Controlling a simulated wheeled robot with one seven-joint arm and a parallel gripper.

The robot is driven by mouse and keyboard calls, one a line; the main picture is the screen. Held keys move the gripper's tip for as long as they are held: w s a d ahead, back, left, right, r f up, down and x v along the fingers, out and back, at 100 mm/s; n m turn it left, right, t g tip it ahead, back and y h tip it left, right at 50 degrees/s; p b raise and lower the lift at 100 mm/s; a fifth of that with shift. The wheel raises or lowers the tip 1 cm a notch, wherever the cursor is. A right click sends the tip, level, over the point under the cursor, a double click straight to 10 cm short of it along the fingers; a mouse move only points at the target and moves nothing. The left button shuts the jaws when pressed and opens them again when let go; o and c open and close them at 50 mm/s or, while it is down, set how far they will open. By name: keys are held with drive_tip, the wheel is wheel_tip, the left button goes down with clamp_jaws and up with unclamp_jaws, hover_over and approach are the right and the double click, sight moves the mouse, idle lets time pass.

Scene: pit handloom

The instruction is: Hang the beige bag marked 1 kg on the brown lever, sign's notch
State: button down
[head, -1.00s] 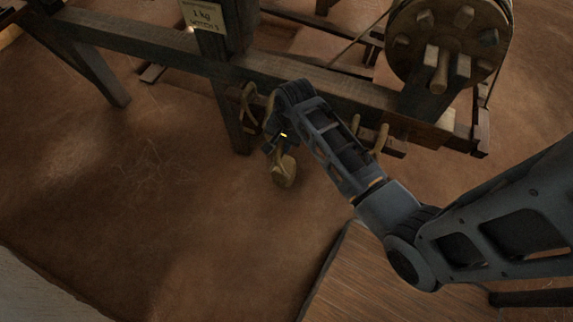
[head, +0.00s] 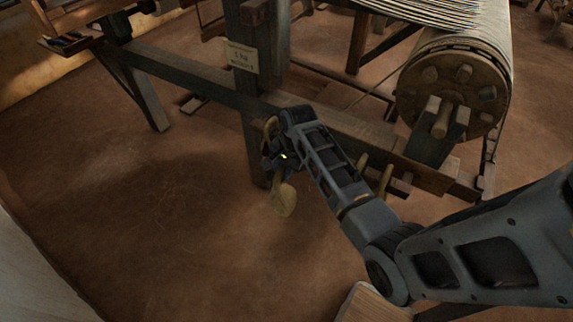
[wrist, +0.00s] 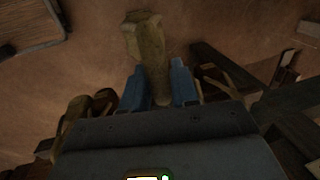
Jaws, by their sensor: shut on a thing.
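The beige bag (head: 284,198) hangs below my gripper (head: 276,162) in the head view, beside the loom's dark post. In the wrist view the bag (wrist: 146,42) has its narrow neck between the two blue fingers of my gripper (wrist: 158,88), which are shut on it. Any weight mark on the bag is not readable. The pale sign (head: 243,59) is fixed to the post above my gripper; its text is small, with "kg" in it and the notch line blurred. I cannot make out the brown lever or its notches for certain; my arm covers part of that area.
A long wooden beam (head: 190,72) runs behind my gripper. Tan pegs (head: 385,181) stick out to the right of my forearm. The toothed cloth roller (head: 452,95) stands farther right. The brown floor (head: 150,210) is open at the left.

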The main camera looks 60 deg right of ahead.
sight(274, 179)
drive_tip(key=shift+a+r, duration=0.15)
drive_tip(key=shift+a, duration=1.3)
drive_tip(key=shift+a+r+p, duration=0.2)
drive_tip(key=shift+a+p, duration=0.65)
drive_tip(key=shift+a, duration=0.35)
drive_tip(key=a+p, duration=0.2)
drive_tip(key=a, duration=0.5)
drive_tip(key=shift+s+a+r, duration=0.15)
drive_tip(key=shift+a+r, duration=0.1)
